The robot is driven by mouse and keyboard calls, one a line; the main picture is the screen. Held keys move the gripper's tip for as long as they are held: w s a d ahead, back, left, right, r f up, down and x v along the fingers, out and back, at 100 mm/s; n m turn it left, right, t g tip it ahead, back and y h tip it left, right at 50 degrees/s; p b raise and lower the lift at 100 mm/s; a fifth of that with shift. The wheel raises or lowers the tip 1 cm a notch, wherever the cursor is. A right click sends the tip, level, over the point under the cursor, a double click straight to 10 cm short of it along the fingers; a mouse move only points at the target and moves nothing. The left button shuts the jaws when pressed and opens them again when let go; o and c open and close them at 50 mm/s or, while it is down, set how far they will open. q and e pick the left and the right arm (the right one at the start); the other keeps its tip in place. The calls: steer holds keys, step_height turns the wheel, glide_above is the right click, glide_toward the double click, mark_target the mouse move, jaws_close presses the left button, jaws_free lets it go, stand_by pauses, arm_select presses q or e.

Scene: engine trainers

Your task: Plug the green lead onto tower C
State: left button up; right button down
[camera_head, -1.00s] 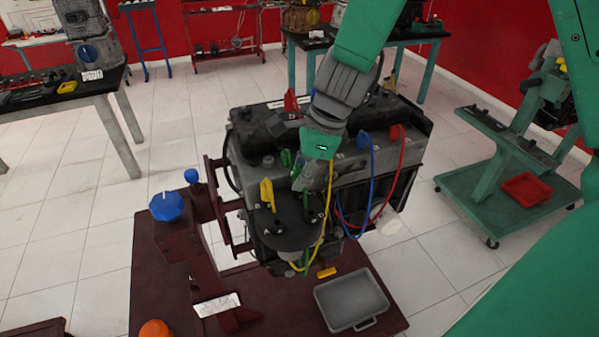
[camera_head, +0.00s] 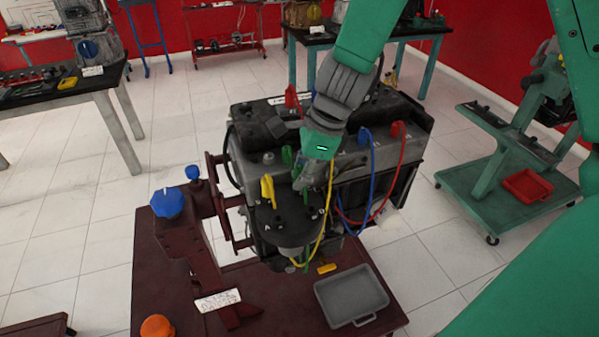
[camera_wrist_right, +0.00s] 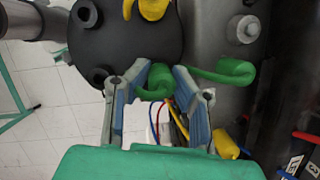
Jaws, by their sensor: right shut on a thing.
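The black distributor cap (camera_head: 272,226) sits at the front of the engine, with small dark towers and letter marks on it. A yellow boot (camera_head: 267,188) stands at its left. My right gripper (camera_head: 312,186) is at the cap's right edge. In the wrist view its fingers (camera_wrist_right: 159,88) are shut on the green lead's boot (camera_wrist_right: 157,82), right at the cap's rim (camera_wrist_right: 125,45). I cannot tell whether the boot sits on a tower; its underside is hidden. Another green boot (camera_wrist_right: 228,72) is on the engine beside it. Two bare towers (camera_wrist_right: 95,75) show nearby. My left gripper is out of view.
Yellow, blue (camera_head: 373,190) and red (camera_head: 396,175) leads hang along the engine's right side. A grey tray (camera_head: 352,297) and an orange knob (camera_head: 157,327) are on the dark red stand (camera_head: 270,315). A blue knob (camera_head: 167,203) is at the left.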

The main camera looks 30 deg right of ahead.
steer(key=shift+f, duration=0.15)
stand_by(0.4)
steer(key=c, duration=1.3)
jaws_free()
steer(key=v, duration=1.2)
steer(key=shift+f, duration=0.1)
